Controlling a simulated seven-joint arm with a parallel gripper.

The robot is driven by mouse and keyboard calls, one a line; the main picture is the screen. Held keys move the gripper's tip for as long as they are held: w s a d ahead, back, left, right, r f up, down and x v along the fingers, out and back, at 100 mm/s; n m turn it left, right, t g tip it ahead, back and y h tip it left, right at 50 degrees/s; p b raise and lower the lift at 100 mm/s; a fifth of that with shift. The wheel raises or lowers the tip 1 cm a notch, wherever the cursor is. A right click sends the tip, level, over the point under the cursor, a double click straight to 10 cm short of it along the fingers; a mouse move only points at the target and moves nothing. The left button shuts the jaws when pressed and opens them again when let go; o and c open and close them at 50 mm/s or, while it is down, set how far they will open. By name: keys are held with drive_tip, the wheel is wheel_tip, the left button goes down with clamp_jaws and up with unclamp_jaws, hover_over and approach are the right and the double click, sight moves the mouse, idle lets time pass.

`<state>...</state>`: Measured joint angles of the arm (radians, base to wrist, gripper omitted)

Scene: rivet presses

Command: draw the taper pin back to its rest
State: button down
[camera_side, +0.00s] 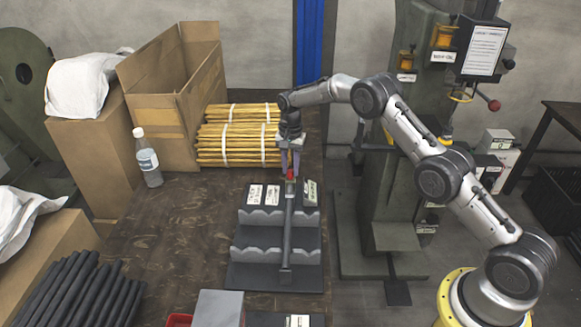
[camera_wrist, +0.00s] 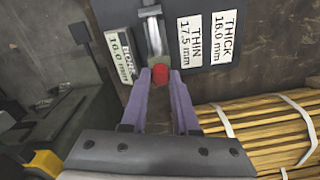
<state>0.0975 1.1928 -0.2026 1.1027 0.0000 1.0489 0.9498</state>
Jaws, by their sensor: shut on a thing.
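The taper pin (camera_side: 287,235) appears to be the long grey bar with a red end. It lies lengthwise over a dark grey notched rack (camera_side: 254,237). Its red end (camera_wrist: 160,74) sits between my fingertips in the wrist view, and a pale metal part (camera_wrist: 153,33) lies just beyond it. My gripper (camera_side: 290,170) points down at the bar's far end and is shut on the red end. The wrist view shows both purple fingers of my gripper (camera_wrist: 160,80) against its sides. The exact contact is hard to see in the side view.
Labels reading thick 16.0 mm (camera_wrist: 226,37) and thin 17.5 mm (camera_wrist: 190,42) are on the rack. A bottle (camera_side: 148,160), an open carton (camera_side: 178,85) and dark rods (camera_side: 75,290) are left. The table between bottle and rack is clear.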

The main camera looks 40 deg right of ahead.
drive_tip(key=shift+w+d, duration=1.15)
drive_tip(key=shift+r, duration=0.1)
drive_tip(key=c, duration=0.7)
unclamp_jaws()
drive_tip(key=shift+o, duration=0.2)
wheel_tip(320, 180, up, 14)
